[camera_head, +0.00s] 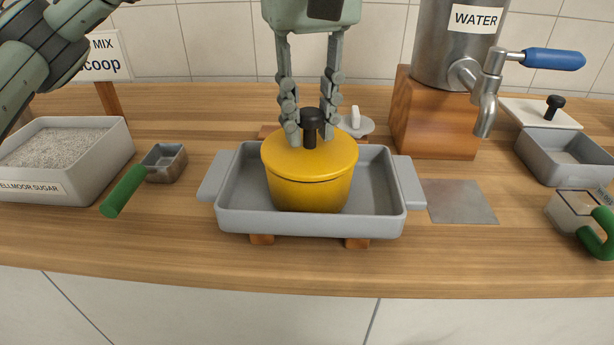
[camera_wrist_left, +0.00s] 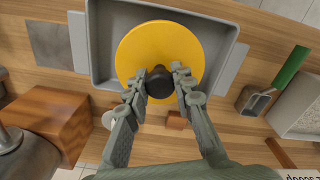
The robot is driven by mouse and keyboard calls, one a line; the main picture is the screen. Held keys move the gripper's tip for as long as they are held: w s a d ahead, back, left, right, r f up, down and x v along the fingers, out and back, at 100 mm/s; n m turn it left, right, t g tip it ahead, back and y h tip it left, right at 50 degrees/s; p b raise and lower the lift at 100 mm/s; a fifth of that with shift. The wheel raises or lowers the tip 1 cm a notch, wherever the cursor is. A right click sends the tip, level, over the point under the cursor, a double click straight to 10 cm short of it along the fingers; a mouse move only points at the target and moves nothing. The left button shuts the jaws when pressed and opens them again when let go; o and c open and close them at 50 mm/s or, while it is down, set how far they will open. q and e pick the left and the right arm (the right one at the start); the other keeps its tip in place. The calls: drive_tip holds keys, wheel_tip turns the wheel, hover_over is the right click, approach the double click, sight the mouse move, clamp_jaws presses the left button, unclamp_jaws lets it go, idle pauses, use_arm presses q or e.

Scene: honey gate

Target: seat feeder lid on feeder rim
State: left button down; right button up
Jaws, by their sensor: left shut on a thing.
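The yellow feeder lid (camera_head: 283,154), with a black knob (camera_head: 310,122), is on the yellow feeder (camera_head: 308,192), which stands in a grey tray (camera_head: 237,212). From this angle the lid looks level and rests on or just above the rim; a gap cannot be made out. My left gripper (camera_head: 310,128) comes from above and is shut on the knob. In the left wrist view the lid (camera_wrist_left: 135,48) shows from above, with the fingers on both sides of the knob (camera_wrist_left: 159,82); the rim is hidden beneath it. My right gripper is not in view.
A sugar bin (camera_head: 118,146) and a green-handled scoop (camera_head: 124,190) are at left. A water dispenser (camera_head: 440,50) on a wooden block (camera_head: 432,120) stands behind right. A small grey bin (camera_head: 570,160) and a green-handled cup (camera_head: 574,212) are at right. The front counter strip is clear.

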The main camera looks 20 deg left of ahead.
use_arm(q)
drive_tip(key=shift+f, duration=0.4)
idle(0.4)
idle(0.4)
drive_tip(key=c, duration=1.4)
unclamp_jaws()
drive_tip(key=shift+c, duration=0.2)
drive_tip(key=shift+r, duration=0.2)
drive_tip(key=shift+r+p, duration=1.35)
drive_tip(key=shift+r, duration=0.15)
drive_tip(key=shift+r, duration=0.1)
drive_tip(key=shift+o, duration=0.4)
